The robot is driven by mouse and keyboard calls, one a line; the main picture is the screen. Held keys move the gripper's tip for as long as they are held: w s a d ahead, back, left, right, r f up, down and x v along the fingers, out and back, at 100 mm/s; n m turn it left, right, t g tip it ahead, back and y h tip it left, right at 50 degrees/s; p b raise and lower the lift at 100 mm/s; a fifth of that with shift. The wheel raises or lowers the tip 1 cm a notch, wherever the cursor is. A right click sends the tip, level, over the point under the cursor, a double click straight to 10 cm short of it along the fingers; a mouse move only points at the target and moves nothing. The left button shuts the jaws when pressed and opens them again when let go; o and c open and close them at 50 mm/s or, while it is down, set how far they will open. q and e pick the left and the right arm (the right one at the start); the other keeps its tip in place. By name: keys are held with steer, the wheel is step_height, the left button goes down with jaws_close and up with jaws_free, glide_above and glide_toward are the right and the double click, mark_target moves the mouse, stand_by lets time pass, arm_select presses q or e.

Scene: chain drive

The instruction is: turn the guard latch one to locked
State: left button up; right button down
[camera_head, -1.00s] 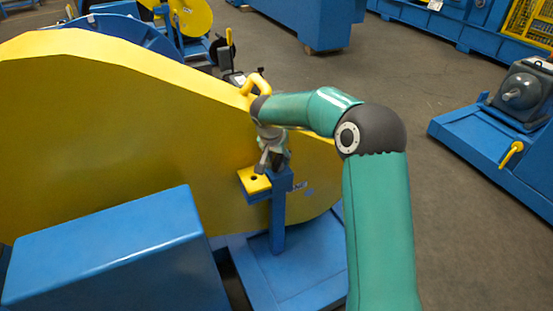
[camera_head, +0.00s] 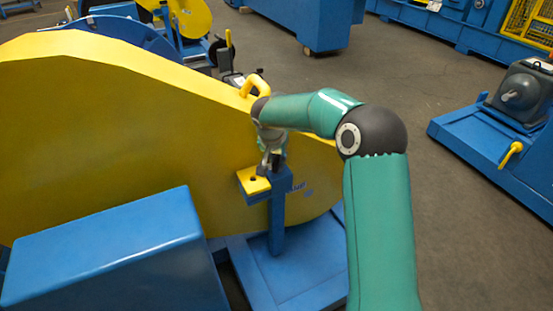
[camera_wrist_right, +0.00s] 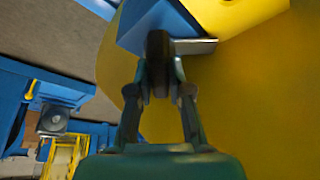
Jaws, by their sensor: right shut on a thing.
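The guard latch shows in the right wrist view as a dark handle (camera_wrist_right: 158,48) with a grey metal bar (camera_wrist_right: 196,46) beside it, at the blue post's top. My right gripper (camera_wrist_right: 160,92) is shut on the dark handle, one finger on each side. In the head view my right gripper (camera_head: 271,162) points down at the top of the blue post (camera_head: 279,215), in front of the yellow guard (camera_head: 110,130). The gripper mostly hides the latch there. My left gripper is not in view.
A yellow loop handle (camera_head: 254,84) stands on the guard's upper edge, close to my right arm. A blue box (camera_head: 110,250) is at the front left. A blue machine with a yellow lever (camera_head: 511,154) stands at right, with open floor (camera_head: 450,215) between.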

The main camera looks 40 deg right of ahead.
steer(key=shift+w+a+n, duration=0.1)
steer(key=shift+w+n, duration=0.05)
steer(key=shift+n, duration=0.15)
steer(key=shift+n+t, duration=0.5)
steer(key=shift+n, duration=0.4)
steer(key=shift+r+n+y, duration=0.15)
steer(key=shift+n+y, duration=0.35)
steer(key=shift+n, duration=0.4)
steer(key=shift+r+n+t+y+p, duration=0.1)
steer(key=shift+n+t+y+p, duration=0.3)
steer(key=shift+n+p, duration=0.7)
steer(key=shift+n+y+p, duration=0.3)
steer(key=shift+n+p, duration=0.55)
steer(key=shift+n, duration=0.25)
steer(key=c, duration=1.1)
jaws_free()
steer(key=shift+f, duration=0.2)
